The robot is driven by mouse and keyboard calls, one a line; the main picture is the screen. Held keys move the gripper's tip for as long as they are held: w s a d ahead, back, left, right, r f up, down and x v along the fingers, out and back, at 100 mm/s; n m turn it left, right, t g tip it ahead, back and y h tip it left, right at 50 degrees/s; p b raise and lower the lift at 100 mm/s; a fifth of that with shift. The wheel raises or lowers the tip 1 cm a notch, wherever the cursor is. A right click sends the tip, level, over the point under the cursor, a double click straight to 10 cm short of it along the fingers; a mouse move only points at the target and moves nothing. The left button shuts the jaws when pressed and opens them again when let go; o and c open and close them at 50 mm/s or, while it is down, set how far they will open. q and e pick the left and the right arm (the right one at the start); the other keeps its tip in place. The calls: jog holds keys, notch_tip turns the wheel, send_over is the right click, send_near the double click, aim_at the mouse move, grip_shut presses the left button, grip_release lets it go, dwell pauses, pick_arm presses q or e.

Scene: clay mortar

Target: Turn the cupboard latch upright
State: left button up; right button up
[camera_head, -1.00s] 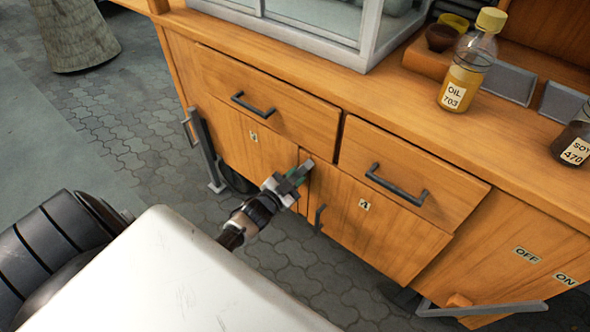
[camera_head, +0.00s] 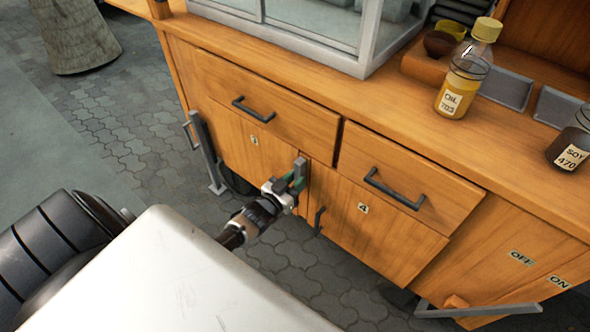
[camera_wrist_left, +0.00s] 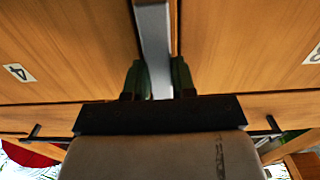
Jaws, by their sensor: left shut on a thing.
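The cupboard latch (camera_head: 301,167) is a short grey metal bar at the seam between the two lower doors. It stands close to upright in the head view, its upper end showing above my fingers. In the left wrist view the latch (camera_wrist_left: 154,45) runs as a pale bar between the green-padded fingers, along the door seam. My left gripper (camera_head: 294,182) is shut on the latch; it also shows in the left wrist view (camera_wrist_left: 159,82). The fingers hide the latch's lower part and pivot. My right gripper is in neither view.
The right door (camera_head: 362,222), marked 4, has a dark handle (camera_head: 319,220) close to my gripper. Two drawers with dark handles (camera_head: 253,108) (camera_head: 394,188) sit above. An oil bottle (camera_head: 465,80) and a soy bottle (camera_head: 574,140) stand on the counter.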

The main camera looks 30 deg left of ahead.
pick_arm(q)
jog(key=o, duration=0.9)
jog(key=s, duration=0.3)
jog(key=s+p, duration=0.1)
jog(key=s, duration=0.6)
jog(key=shift+s+a+p, duration=0.4)
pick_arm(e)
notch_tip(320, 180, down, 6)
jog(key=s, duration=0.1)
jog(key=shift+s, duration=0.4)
